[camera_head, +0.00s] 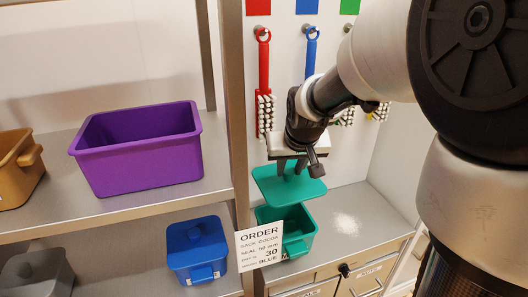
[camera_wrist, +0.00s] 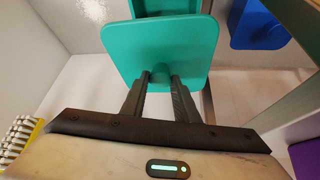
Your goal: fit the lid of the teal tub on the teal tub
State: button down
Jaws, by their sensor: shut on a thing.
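The teal lid (camera_head: 289,184) hangs below my gripper (camera_head: 292,166) in the head view, a little above the teal tub. My gripper is shut on the lid's knob, with its fingers on either side of it; in the wrist view the lid (camera_wrist: 160,48) is a flat square beyond the fingers (camera_wrist: 160,88). The teal tub (camera_head: 298,245) stands open on the cabinet top, beneath the lid. Part of its opening is hidden by the lid. In the wrist view the tub (camera_wrist: 168,7) shows only as a strip at the top edge.
A blue lidded tub (camera_head: 197,250) and an order card (camera_head: 260,246) are left of the teal tub. A shelf post (camera_head: 233,110) stands close left of my gripper. A red brush (camera_head: 265,75) and a blue brush (camera_head: 311,50) hang behind. White powder (camera_head: 345,223) lies right.

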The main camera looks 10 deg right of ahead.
notch_tip(320, 180, down, 8)
jog(key=b, duration=0.2)
jog(key=shift+w+r+b, duration=0.1)
jog(key=shift+w+b, duration=0.05)
jog(key=shift+b, duration=0.15)
notch_tip(320, 180, down, 6)
jog(key=b, duration=0.4)
jog(key=shift+f+b, duration=0.25)
jog(key=shift+b, duration=0.15)
jog(key=c, duration=1.3)
grip_release()
jog(key=p, duration=0.2)
send_near(290, 187)
jog(key=f, duration=0.1)
jog(key=s+f, duration=0.1)
jog(key=f, duration=0.1)
jog(key=shift+s+d, duration=0.1)
jog(key=shift+s, duration=0.1)
